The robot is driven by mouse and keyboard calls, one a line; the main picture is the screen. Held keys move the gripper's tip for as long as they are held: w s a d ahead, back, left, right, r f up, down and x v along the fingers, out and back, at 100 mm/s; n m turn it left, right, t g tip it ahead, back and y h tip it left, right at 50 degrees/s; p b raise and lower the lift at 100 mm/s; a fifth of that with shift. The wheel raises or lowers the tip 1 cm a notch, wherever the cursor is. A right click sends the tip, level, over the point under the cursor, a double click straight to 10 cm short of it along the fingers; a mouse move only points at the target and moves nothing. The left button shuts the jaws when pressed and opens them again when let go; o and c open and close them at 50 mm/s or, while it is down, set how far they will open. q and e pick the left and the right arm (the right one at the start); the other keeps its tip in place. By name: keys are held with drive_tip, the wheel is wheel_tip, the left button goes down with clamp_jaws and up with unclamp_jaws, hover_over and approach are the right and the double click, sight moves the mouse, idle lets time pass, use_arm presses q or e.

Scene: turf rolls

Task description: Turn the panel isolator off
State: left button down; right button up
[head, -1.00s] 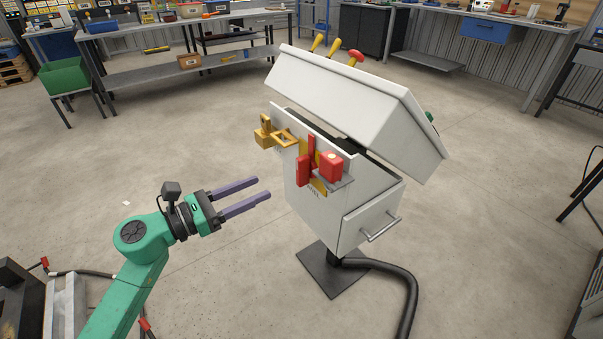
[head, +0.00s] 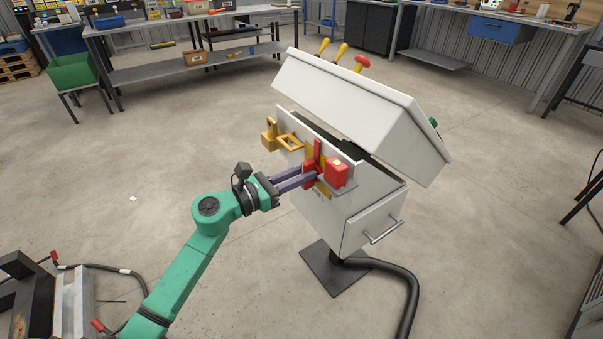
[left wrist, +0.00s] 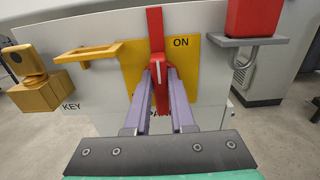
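The red isolator handle (head: 310,168) stands upright on a yellow plate (left wrist: 132,62) on the white panel's front (head: 328,215). It also shows in the left wrist view (left wrist: 156,28), with "ON" printed to the right of its top. My left gripper (head: 308,176) reaches it from the left. In the left wrist view its two purple fingers (left wrist: 162,85) lie on either side of the handle's lower part and look shut on it. The lower lettering is partly hidden by the fingers. My right gripper is not in view.
A red padlock-like block (head: 337,172) sits on a grey bracket (left wrist: 246,42) just right of the handle. A yellow block (head: 269,138) and yellow bracket (head: 290,142) stick out at left. A sloped white cover (head: 350,95) overhangs above. The floor around is mostly clear.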

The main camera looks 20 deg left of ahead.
use_arm(q)
drive_tip(key=shift+n, duration=0.5)
drive_tip(key=n, duration=0.1)
drive_tip(key=n+p, duration=0.1)
drive_tip(key=n, duration=0.1)
drive_tip(key=shift+w+a+n, duration=0.15)
drive_tip(key=shift+a+n, duration=0.05)
drive_tip(key=shift+n, duration=0.1)
drive_tip(key=n+p, duration=0.2)
drive_tip(key=n, duration=0.2)
drive_tip(key=n+p, duration=0.2)
drive_tip(key=n, duration=0.2)
drive_tip(key=f+n+p, duration=0.1)
drive_tip(key=n+p, duration=0.1)
drive_tip(key=n, duration=0.3)
drive_tip(key=shift+w+a+f, duration=0.1)
drive_tip(key=shift+w+a, duration=0.15)
drive_tip(key=shift+a, duration=0.05)
drive_tip(key=shift+n+p, duration=0.3)
drive_tip(key=c, duration=0.8)
unclamp_jaws()
drive_tip(key=shift+o, duration=0.2)
